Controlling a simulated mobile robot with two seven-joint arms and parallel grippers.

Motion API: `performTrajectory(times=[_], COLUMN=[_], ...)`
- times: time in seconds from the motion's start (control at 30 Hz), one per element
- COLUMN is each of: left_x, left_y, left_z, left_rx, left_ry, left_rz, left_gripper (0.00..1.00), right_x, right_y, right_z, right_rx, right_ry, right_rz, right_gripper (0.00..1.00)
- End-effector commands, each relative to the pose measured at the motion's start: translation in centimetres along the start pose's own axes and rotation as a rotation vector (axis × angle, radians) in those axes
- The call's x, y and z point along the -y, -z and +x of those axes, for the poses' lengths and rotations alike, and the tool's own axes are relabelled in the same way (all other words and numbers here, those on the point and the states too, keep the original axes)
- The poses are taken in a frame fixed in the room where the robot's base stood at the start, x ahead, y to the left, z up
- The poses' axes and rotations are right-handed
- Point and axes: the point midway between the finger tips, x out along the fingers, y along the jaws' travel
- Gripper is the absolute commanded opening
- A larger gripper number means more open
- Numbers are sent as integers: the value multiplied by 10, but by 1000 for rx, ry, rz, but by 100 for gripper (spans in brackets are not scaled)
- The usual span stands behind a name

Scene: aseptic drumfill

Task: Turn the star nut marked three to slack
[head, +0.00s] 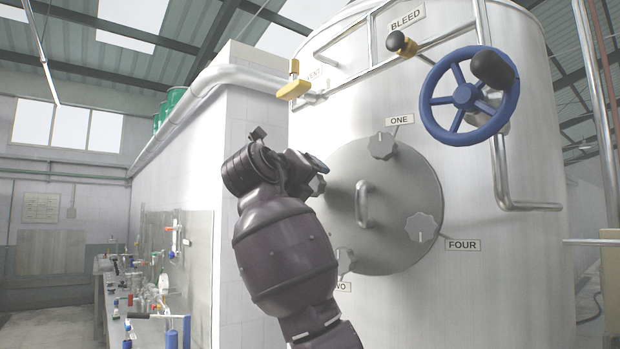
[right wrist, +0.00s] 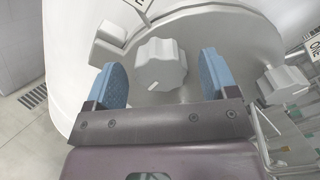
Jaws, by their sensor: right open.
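The round grey hatch (head: 400,200) on the tank carries star nuts around its rim. The nuts by the labels ONE (head: 382,146), FOUR (head: 421,228) and TWO (head: 345,261) show in the head view. The remaining nut, at the hatch's left edge, is mostly hidden behind my right gripper (head: 316,168), and its label is not seen. In the right wrist view, a pale star nut (right wrist: 160,64) lies between the blue fingers of my open right gripper (right wrist: 161,78), with a gap on each side. My left gripper is not in view.
A hatch handle (head: 362,204) stands out just right of my gripper. A blue handwheel (head: 466,97), a yellow vent valve (head: 294,88) and a bleed valve (head: 402,44) are higher up. Another nut (right wrist: 283,84) is at the right in the wrist view.

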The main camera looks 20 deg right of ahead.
Motion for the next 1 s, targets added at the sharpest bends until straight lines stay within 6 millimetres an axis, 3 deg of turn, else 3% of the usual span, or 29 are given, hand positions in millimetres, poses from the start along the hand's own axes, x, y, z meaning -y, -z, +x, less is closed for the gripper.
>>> performTrajectory(times=[0.2,0.53,0.83,1.0], left_x=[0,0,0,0], left_y=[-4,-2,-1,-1], left_z=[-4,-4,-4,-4], left_rx=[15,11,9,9], left_ry=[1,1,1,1], left_rz=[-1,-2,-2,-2], left_gripper=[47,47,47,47], right_x=[0,0,0,0], right_y=[0,0,0,0], right_z=[16,18,17,17], right_rx=[0,1,1,1], right_ry=[0,0,0,-1], right_rz=[0,0,0,-6], right_gripper=[79,77,31,30])
